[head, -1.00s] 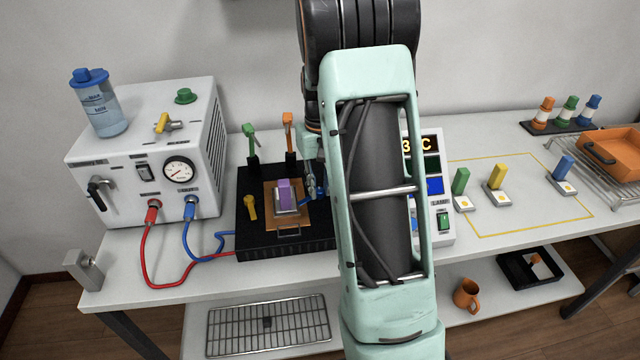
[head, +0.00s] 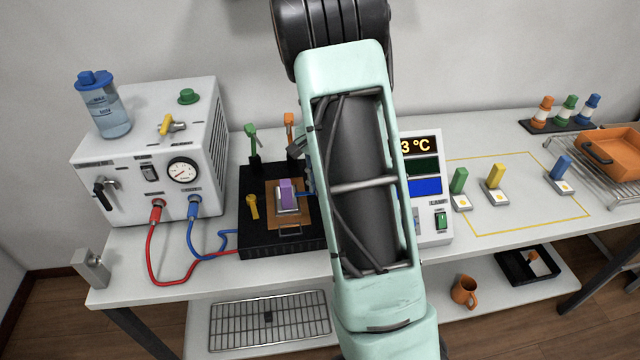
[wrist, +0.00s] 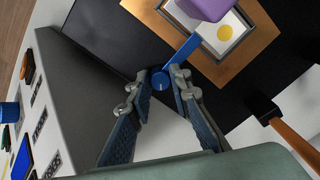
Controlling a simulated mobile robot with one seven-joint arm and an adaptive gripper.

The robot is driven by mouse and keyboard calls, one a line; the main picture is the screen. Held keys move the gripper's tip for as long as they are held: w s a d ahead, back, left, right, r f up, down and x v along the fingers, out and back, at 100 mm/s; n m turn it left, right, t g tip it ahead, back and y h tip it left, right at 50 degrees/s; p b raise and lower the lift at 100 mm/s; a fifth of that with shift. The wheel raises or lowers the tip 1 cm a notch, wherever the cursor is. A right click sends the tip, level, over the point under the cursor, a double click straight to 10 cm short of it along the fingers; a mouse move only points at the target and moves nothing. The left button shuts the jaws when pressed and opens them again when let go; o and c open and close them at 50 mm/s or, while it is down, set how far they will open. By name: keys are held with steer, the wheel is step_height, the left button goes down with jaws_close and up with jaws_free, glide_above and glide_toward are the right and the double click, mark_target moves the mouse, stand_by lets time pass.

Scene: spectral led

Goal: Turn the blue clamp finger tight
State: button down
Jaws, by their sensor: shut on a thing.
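The blue clamp (wrist: 184,49) shows in the wrist view as a round knob with a flat bar reaching up and right to the edge of a framed module. My gripper (wrist: 162,80) has its two fingers on either side of the round knob and is shut on it. A purple block (wrist: 205,8) sits on the module, beside a yellow dot on a white face. In the head view the purple block (head: 286,192) stands on a copper-coloured plate (head: 272,222) on a black base (head: 280,243). My arm hides most of the gripper and clamp there.
Green (head: 252,143) and orange (head: 290,135) upright levers stand behind the plate, with a yellow lever (head: 252,206) at its left. A white chiller box (head: 130,160) with red and blue hoses is left. A temperature display unit (head: 432,200) stands close right.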

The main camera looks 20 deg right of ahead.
steer(key=shift+m, duration=0.4)
steer(key=c, duration=1.8)
jaws_free()
steer(key=shift+o, duration=0.2)
steer(key=shift+r, duration=0.1)
step_height(320, 180, up, 12)
